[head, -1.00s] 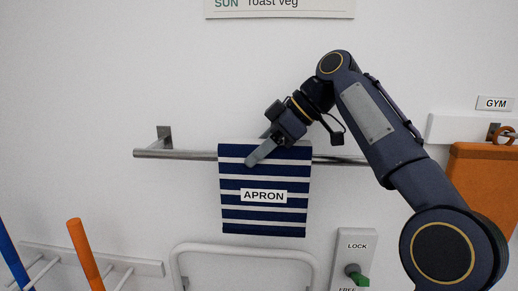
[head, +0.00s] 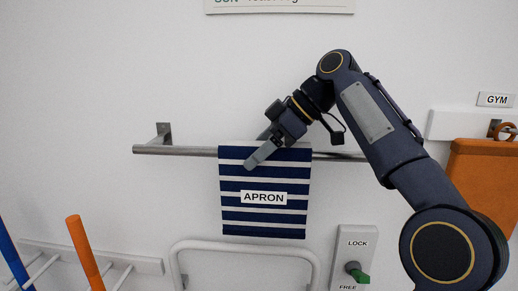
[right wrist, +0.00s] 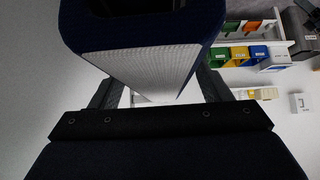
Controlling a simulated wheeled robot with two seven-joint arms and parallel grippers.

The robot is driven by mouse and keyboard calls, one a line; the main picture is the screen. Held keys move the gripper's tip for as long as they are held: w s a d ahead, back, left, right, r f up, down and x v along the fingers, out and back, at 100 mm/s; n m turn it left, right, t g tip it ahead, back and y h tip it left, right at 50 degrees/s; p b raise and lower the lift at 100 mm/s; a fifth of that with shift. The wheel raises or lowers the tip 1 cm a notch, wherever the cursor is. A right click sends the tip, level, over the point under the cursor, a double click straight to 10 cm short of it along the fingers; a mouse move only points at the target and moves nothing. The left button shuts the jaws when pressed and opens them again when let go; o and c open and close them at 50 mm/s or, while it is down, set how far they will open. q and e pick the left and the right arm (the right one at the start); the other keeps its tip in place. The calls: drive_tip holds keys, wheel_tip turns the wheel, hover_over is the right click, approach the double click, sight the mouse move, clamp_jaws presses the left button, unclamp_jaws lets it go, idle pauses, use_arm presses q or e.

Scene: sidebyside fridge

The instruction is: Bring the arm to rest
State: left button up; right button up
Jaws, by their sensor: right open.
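My right arm reaches in from the right in the head view. Its gripper (head: 258,150) is open at the top of the striped navy and white apron (head: 264,218). The apron hangs folded over a metal rail (head: 180,151) on the wall. In the right wrist view the two fingers of the gripper (right wrist: 160,95) stand apart at either side, with a large navy and pale cloth-like form (right wrist: 150,65) beyond and between them. I cannot tell whether the fingers touch the cloth. My left gripper is not in view.
An orange bag (head: 480,185) hangs under the GYM sign at the right. Orange (head: 84,255) and blue (head: 13,250) rods stand lower left. Bare wall lies upper left.

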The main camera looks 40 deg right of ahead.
drive_tip(key=p+v, duration=0.2)
drive_tip(key=v, duration=0.5)
drive_tip(key=shift+s+d+r+p, duration=0.1)
drive_tip(key=shift+d+r+p, duration=0.1)
drive_tip(key=shift+r+p, duration=0.1)
drive_tip(key=shift+s, duration=0.1)
